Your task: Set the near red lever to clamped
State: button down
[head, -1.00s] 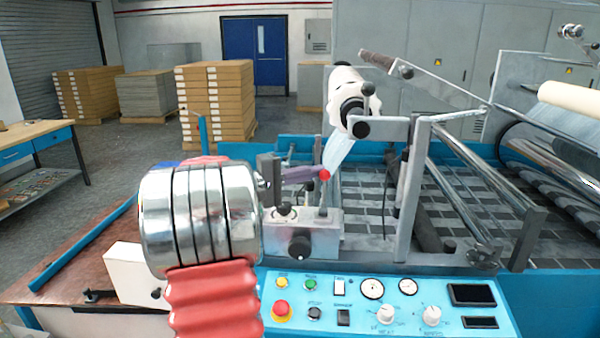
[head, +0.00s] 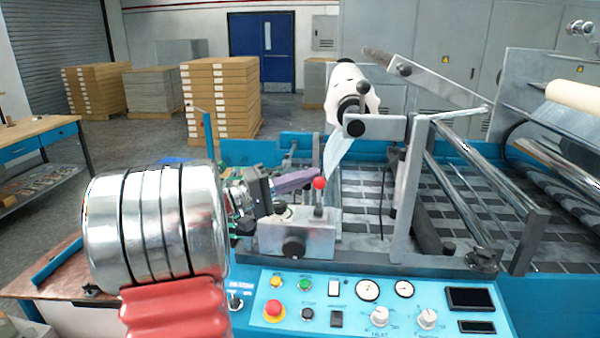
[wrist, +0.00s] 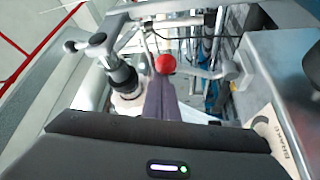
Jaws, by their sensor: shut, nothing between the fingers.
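The near red lever is a short metal stem with a red ball knob (head: 319,183), standing about upright on a grey metal block (head: 270,238). The knob also shows in the wrist view (wrist: 164,64), just beyond my fingertips. My gripper (head: 316,173) has purple fingers, shut and empty, reaching in from the left. Its tips are level with or slightly above the knob and very close to it. I cannot tell whether they touch.
A blue control panel (head: 370,290) with knobs and buttons lies in front of the block. A white film roll (head: 352,88) on a metal bracket stands behind the lever. Metal rails and rollers fill the right. A plate lettered BRAKE (wrist: 270,130) shows in the wrist view.

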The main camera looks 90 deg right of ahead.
aim_at(317, 186)
jog(key=shift+w+a+f, duration=0.1)
jog(key=shift+a+f, duration=0.1)
jog(key=shift+a, duration=0.5)
jog(key=shift+a+f, duration=0.25)
jog(key=shift+a, duration=0.5)
jog(key=shift+w+a+f, duration=0.1)
jog(key=shift+a+f, duration=0.1)
jog(key=shift+a, duration=0.5)
jog(key=shift+s+a+f, duration=0.1)
jog(key=shift+a+f, duration=0.4)
jog(key=shift+r, duration=0.1)
notch_tip(317, 186, up, 4)
jog(key=w+d+f, duration=0.1)
jog(key=d, duration=0.1)
jog(key=w+a+f, duration=0.1)
jog(key=w+f, duration=0.2)
jog(key=w, duration=0.5)
jog(key=shift+w+a+f, duration=0.15)
jog(key=shift+w+f, duration=0.2)
jog(key=shift+f, duration=0.05)
